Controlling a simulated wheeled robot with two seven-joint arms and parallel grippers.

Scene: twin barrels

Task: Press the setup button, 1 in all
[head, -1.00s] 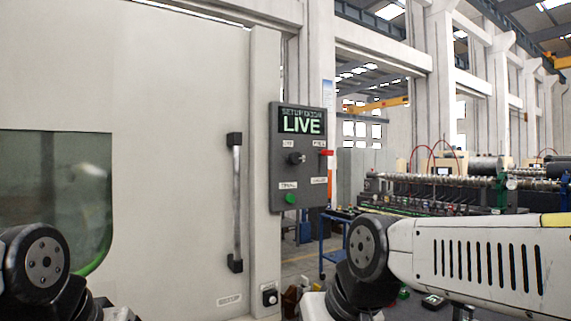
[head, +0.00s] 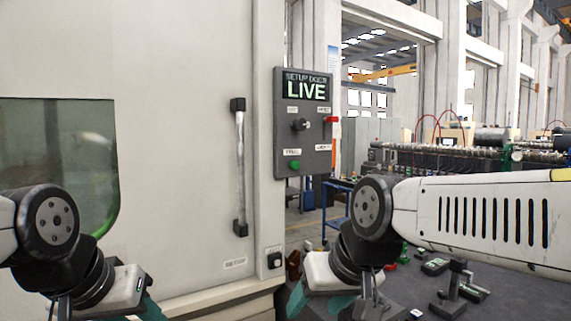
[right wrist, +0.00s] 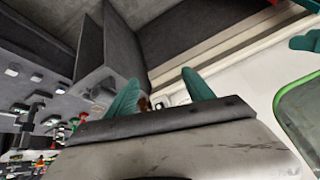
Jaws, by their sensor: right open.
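A small boxed button (head: 275,258) sits low on the pale cabinet's right-hand post, and a label that seems to read SETUP (head: 235,264) is on the door to its left. My right gripper (head: 292,301) is below and a little right of this button in the head view, apart from it in the picture. Its two teal fingers (right wrist: 163,88) stand apart and empty in the right wrist view. My left gripper (head: 150,308) shows only partly at the bottom edge; its fingertips are cut off.
A grey control panel (head: 303,143) with a LIVE screen, a knob, a red control and a green button hangs above. The cabinet door (head: 180,170) has a vertical handle (head: 240,168) and a window (head: 60,150). Loose items (head: 455,290) lie on the dark surface at right.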

